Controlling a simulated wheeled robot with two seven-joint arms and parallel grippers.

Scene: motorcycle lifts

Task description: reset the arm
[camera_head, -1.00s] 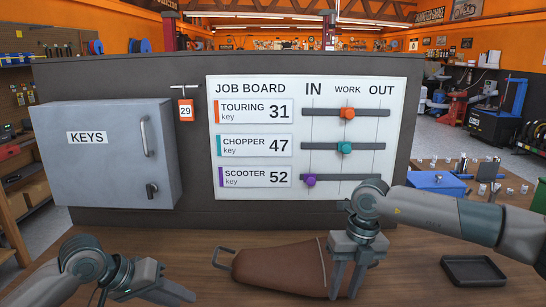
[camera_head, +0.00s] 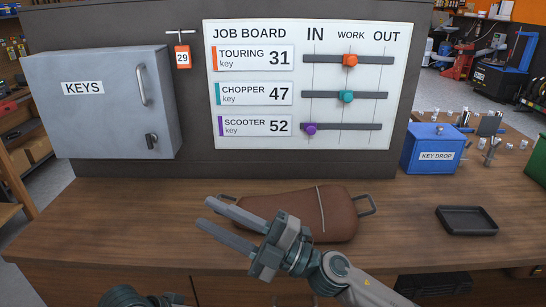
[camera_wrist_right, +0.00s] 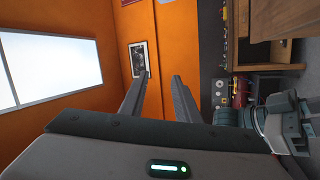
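My right gripper (camera_head: 205,213) is open and empty, pointing left in front of the brown bag in the head view. Its two fingers, parted, also show in the right wrist view (camera_wrist_right: 160,78) with nothing between them. My left arm shows only as a dark joint at the bottom edge of the head view; its fingers cannot be made out clearly. The brown bag (camera_head: 338,215) lies on the wooden bench (camera_head: 95,215), partly hidden by the right gripper. The job board (camera_head: 255,142) stands behind it, with orange, teal and purple sliders.
A closed grey KEYS cabinet (camera_head: 105,118) is at the left, beside an orange tag 29 (camera_head: 182,57). A blue key drop box (camera_head: 428,140) and an empty black tray (camera_head: 466,221) are at the right. The bench's left part is clear.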

